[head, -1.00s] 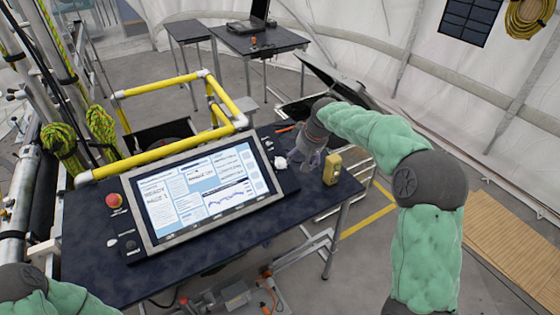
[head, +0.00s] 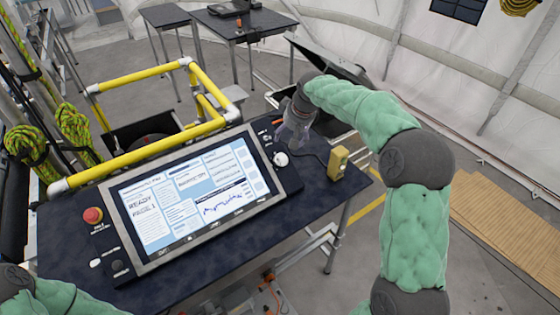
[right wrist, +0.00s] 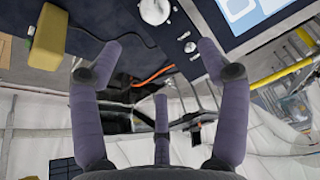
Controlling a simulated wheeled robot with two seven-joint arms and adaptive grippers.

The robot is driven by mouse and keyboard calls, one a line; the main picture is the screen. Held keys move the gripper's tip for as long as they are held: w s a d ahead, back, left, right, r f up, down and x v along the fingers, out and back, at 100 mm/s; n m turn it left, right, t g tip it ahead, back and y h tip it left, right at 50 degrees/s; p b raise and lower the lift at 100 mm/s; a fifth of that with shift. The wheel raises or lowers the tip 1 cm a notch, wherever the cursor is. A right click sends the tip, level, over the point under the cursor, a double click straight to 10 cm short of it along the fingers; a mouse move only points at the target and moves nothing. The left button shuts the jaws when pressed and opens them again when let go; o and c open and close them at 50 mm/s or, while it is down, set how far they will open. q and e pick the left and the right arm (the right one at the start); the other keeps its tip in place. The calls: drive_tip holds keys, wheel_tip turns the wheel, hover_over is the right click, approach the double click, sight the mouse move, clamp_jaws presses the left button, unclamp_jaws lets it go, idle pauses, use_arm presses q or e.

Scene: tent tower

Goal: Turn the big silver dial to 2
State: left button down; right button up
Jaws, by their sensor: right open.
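The big silver dial (head: 281,159) sits on the dark console panel, just right of the large screen. In the right wrist view the dial (right wrist: 154,10) is at the top edge, partly cut off, with a smaller knob beside it. My right gripper (head: 290,137) is just behind the dial in the head view, its fingers pointing down. In the right wrist view its purple fingers (right wrist: 160,62) are spread, with nothing between them, and apart from the dial. The dial's setting is too small to read. My left gripper is out of view; only part of that arm shows at lower left.
The screen (head: 187,195) fills the console's middle, with a red button (head: 92,215) at its left. A yellow box (head: 338,163) stands on the table right of the dial. Yellow railing (head: 140,163) runs behind the console. An orange cable (right wrist: 152,76) lies below the fingers.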

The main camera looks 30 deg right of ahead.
sight(282, 160)
drive_tip(key=b+x, duration=0.2)
drive_tip(key=x, duration=0.3)
drive_tip(key=s+b+x, duration=0.1)
drive_tip(key=b+x, duration=0.1)
drive_tip(key=x, duration=0.3)
drive_tip(key=b+x, duration=0.1)
drive_tip(key=x, duration=0.5)
drive_tip(key=shift+s+f+b, duration=0.15)
drive_tip(key=shift+f+b, duration=0.25)
drive_tip(key=shift+f, duration=0.1)
drive_tip(key=c, duration=1.1)
